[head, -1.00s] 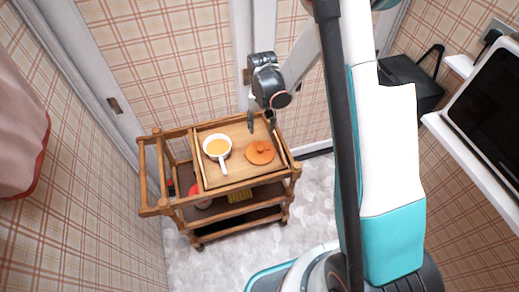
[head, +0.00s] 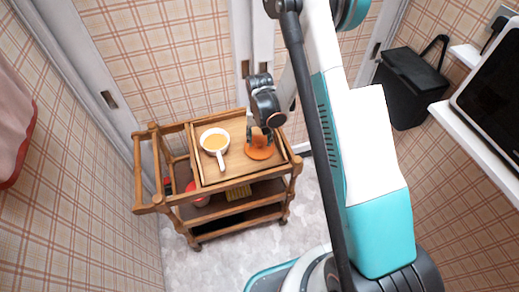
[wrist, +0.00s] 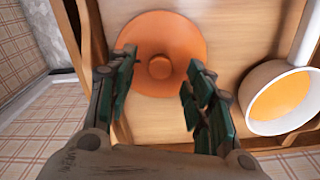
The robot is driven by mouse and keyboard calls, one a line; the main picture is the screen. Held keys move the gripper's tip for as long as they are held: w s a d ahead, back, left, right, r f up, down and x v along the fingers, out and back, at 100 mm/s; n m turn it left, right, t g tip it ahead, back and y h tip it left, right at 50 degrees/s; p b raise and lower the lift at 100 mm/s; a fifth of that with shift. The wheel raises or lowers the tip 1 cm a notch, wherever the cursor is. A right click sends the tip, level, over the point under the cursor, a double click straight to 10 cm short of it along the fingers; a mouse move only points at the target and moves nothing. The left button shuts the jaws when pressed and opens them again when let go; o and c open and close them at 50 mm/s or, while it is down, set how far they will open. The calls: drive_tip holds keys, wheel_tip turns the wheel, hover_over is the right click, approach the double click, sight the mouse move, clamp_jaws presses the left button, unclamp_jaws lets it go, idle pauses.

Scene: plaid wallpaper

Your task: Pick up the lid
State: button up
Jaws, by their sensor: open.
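The orange lid (head: 260,151) lies on the wooden tray (head: 232,176) on top of the cart. It is round with a small knob in its middle, and it also shows in the wrist view (wrist: 187,40). My gripper (head: 260,138) is over the lid, pointing down. In the wrist view my gripper (wrist: 157,75) is open, with one green-padded finger on each side of the knob. I cannot tell whether the fingers touch the lid.
A white saucepan (head: 208,134) with orange contents stands on the tray left of the lid; it is at the right in the wrist view. The wooden cart (head: 150,170) has raised rails and lower shelves. A black bin (head: 405,90) stands at the right by the wall.

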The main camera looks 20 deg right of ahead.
sight(260, 146)
wheel_tip(260, 146, down, 3)
drive_tip(key=shift+w+r+b, duration=0.1)
drive_tip(key=shift+b, duration=0.35)
drive_tip(key=c, duration=1.1)
drive_tip(key=shift+o, duration=0.2)
drive_tip(key=shift+r, duration=0.1)
